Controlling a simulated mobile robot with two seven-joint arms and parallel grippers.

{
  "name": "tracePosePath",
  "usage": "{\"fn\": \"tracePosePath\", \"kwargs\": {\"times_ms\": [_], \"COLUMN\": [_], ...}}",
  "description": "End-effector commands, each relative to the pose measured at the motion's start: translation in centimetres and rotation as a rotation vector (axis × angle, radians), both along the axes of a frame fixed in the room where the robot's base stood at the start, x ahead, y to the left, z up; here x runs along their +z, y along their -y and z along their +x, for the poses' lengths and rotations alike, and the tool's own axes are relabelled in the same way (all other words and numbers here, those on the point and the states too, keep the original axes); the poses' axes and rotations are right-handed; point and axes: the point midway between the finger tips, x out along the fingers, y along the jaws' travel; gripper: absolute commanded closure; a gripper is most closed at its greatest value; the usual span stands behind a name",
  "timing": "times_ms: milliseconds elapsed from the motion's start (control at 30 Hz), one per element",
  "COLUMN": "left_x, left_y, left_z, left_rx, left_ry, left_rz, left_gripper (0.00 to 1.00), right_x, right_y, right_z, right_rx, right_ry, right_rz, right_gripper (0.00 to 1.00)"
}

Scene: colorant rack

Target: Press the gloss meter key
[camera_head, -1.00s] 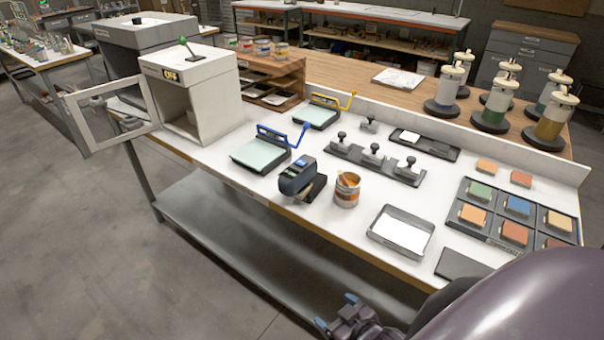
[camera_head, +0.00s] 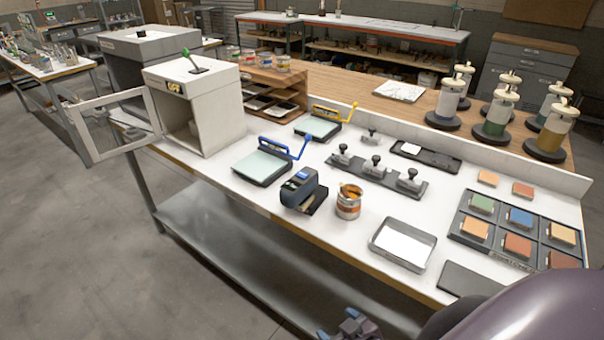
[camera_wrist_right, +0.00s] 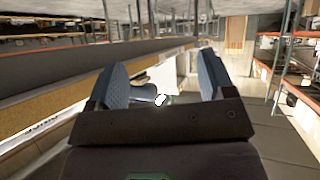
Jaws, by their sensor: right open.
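The gloss meter appears to be the dark blue-grey box-shaped device (camera_head: 300,191) with a small lit blue display on top, standing on a black pad near the front edge of the white bench. Its key is too small to make out clearly. My right gripper (camera_head: 345,326) is at the bottom edge of the head view, in front of the bench and well apart from the device. In the right wrist view the gripper (camera_wrist_right: 163,82) shows two blue-grey fingers spread apart with nothing between them. My left gripper is not in view.
An open paint can (camera_head: 348,203) stands just right of the device. A drawdown plate with a blue handle (camera_head: 262,167) lies behind it to the left. A metal tray (camera_head: 376,256) and a swatch rack (camera_head: 487,248) are to the right. A white cabinet (camera_head: 212,112) with an open door stands left.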

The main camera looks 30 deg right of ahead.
Motion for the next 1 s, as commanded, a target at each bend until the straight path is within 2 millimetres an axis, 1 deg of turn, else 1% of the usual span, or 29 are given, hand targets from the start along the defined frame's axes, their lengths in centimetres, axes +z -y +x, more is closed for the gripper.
{"fn": "tracePosePath", "kwargs": {"times_ms": [33,67,400,467,500,1000], "left_x": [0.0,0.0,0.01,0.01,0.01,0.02], "left_y": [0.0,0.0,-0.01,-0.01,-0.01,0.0], "left_z": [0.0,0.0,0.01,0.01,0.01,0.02], "left_rx": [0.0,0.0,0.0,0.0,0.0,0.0], "left_ry": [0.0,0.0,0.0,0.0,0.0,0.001], "left_rz": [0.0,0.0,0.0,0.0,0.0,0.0], "left_gripper": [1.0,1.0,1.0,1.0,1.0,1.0], "right_x": [0.0,0.0,0.0,0.0,0.0,0.0], "right_y": [0.01,0.01,0.01,0.01,0.0,0.0], "right_z": [0.0,0.0,0.01,0.01,0.01,0.02], "right_rx": [0.0,0.0,0.0,0.0,0.0,0.001], "right_ry": [0.0,0.0,0.0,0.0,0.0,0.0], "right_rz": [0.0,0.0,0.0,0.0,0.0,-0.001], "right_gripper": [0.33,0.37,0.89,0.98,1.0,1.0]}}
